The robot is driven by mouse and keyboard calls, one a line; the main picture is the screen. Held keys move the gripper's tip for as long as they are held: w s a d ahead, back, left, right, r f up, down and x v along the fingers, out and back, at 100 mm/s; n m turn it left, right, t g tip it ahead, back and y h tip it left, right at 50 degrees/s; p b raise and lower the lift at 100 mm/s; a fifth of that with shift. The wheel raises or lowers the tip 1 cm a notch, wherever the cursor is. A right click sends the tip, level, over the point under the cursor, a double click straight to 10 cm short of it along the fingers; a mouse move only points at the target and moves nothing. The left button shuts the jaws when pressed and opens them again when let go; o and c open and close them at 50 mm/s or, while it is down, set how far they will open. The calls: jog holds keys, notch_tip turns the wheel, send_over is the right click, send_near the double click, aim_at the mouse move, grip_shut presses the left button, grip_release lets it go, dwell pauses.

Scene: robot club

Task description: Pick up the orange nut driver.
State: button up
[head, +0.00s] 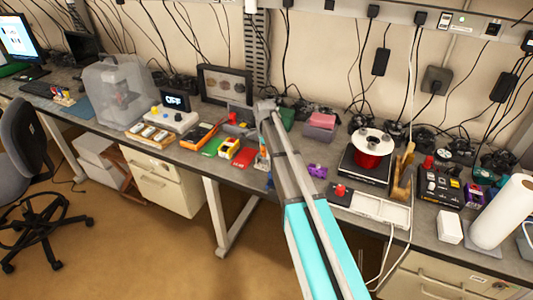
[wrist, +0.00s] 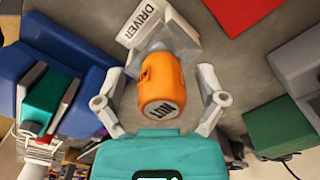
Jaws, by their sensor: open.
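The orange nut driver (wrist: 162,85) shows in the wrist view as a rounded orange handle with "NUT" on its end. It rests at a grey stand (wrist: 176,38) with a white "DRIVER" label (wrist: 144,22). My gripper (wrist: 162,72) is open, with one finger on the left and one on the right of the handle. A narrow gap shows on each side, and the fingers do not appear to press on it. The tool's lower part is hidden. In the head view my arm covers much of this spot, and I cannot make out the driver clearly.
In the wrist view, blue blocks (wrist: 65,65) stand close on the left, a green box (wrist: 278,128) at lower right and a grey object (wrist: 298,65) at right.

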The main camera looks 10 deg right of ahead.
dwell(0.3)
grip_shut()
dwell(0.4)
jog(key=shift+r, duration=0.1)
notch_tip(320, 180, up, 2)
jog(key=p, duration=0.2)
jog(key=shift+r+p, duration=0.25)
jog(key=shift+p, duration=0.15)
jog(key=s+r+p, duration=1)
jog(key=s, duration=0.4)
jog(key=shift+a+r, duration=0.15)
jog(key=shift+a, duration=0.15)
